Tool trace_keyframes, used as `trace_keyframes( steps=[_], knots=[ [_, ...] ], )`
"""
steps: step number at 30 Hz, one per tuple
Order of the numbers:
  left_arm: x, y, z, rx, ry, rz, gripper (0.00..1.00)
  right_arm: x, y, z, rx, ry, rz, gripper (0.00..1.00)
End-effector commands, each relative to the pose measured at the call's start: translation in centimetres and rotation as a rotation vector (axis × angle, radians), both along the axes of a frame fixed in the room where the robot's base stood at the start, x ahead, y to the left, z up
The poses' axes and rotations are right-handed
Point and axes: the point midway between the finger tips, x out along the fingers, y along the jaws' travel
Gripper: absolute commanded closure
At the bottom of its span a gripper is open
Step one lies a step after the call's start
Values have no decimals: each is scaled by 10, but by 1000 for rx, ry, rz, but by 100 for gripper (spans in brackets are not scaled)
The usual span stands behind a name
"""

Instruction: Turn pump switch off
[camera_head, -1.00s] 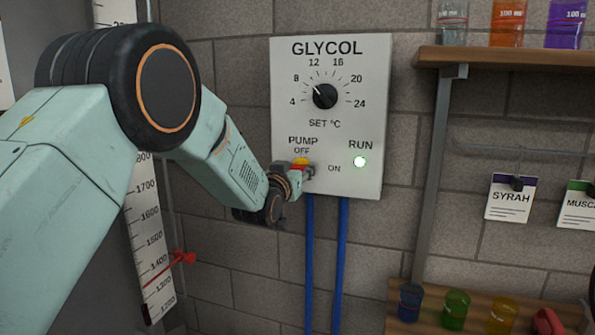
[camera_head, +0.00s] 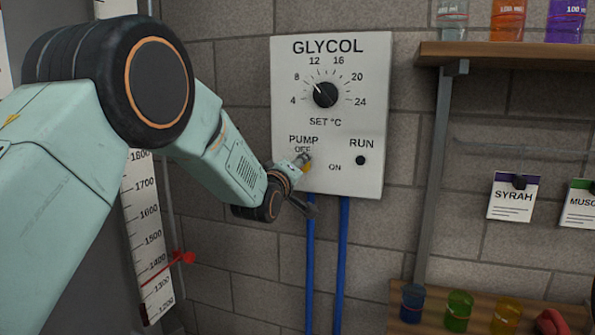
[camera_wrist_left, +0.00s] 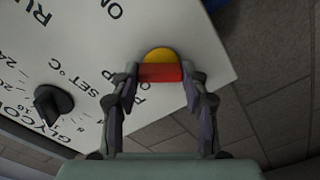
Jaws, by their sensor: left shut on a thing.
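The pump switch (camera_head: 306,168) is at the lower left of the white GLYCOL panel (camera_head: 350,125), beside the OFF and ON labels. In the head view only some yellow of it shows. In the left wrist view its red handle (camera_wrist_left: 160,72) crosses in front of a yellow disc (camera_wrist_left: 159,55). My left gripper (camera_head: 303,165) is at the switch, its fingers on both sides of the red handle and shut on it. The RUN lamp (camera_head: 360,160) is dark. My right gripper is out of view.
A dial (camera_head: 325,95) sits higher on the panel. Two blue pipes (camera_head: 343,260) run down below it. A wooden shelf (camera_head: 510,57) with coloured beakers is at the right, with hanging cards (camera_head: 511,203) beneath. A scale with a red clip (camera_head: 183,258) stands at the left.

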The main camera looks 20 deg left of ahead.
Motion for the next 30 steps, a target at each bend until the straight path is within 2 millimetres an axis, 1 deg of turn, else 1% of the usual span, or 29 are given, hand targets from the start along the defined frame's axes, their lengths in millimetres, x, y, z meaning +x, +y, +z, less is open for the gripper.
trace_keyframes(
  steps=[6, 15, 21, 30],
  knots=[
    [0, 1, 0, -202, 6, 0, 86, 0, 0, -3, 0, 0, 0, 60],
    [0, 1, 0, -447, 13, 0, 86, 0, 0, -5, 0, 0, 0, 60],
    [0, 1, 1, -560, 17, 0, 86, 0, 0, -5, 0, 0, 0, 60],
    [0, 2, 1, -644, 20, 0, 86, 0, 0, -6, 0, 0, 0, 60]
  ],
)
